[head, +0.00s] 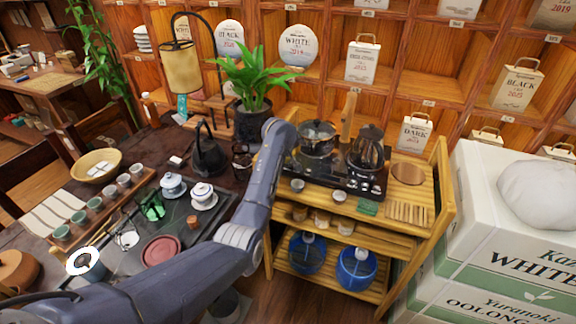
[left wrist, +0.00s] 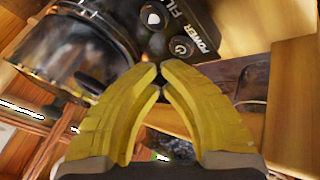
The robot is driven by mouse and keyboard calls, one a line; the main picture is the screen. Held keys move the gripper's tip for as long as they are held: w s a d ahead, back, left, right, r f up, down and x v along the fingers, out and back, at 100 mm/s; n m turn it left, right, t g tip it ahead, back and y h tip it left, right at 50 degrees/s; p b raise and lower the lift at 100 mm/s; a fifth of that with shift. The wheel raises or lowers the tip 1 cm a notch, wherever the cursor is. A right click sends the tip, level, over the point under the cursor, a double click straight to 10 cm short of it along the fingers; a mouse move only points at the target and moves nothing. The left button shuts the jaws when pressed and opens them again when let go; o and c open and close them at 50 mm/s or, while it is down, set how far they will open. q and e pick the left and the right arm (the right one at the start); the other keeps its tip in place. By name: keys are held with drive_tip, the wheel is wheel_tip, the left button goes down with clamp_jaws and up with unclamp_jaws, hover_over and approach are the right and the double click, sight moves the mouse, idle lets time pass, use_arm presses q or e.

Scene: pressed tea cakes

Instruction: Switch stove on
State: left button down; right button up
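The stove (head: 338,178) is a black tea stove on the bamboo cart, with a glass pot (head: 317,140) on its left and a dark glass kettle (head: 367,147) on its right. In the left wrist view its black panel carries the words FILL and POWER, with a round power button (left wrist: 182,46) and another round button (left wrist: 152,17). My left gripper (left wrist: 160,72) has yellow fingers with tips almost together and nothing visible between them. The tips appear just below the power button; contact cannot be told. In the head view my left arm hides this gripper. My right gripper is not in view.
The bamboo cart (head: 440,190) also holds small cups and a slatted rack (head: 407,213). A potted plant (head: 252,75) stands close behind my arm. Left is a tea table with a teapot and cups. White tea boxes (head: 500,215) stand right of the cart.

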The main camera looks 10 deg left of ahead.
use_arm(q)
drive_tip(key=shift+f, duration=0.15)
idle(0.5)
drive_tip(key=shift+f, duration=0.3)
drive_tip(key=shift+f, duration=0.25)
idle(1.0)
drive_tip(key=shift+r, duration=0.7)
drive_tip(key=shift+r, duration=2.5)
drive_tip(key=shift+a, duration=0.1)
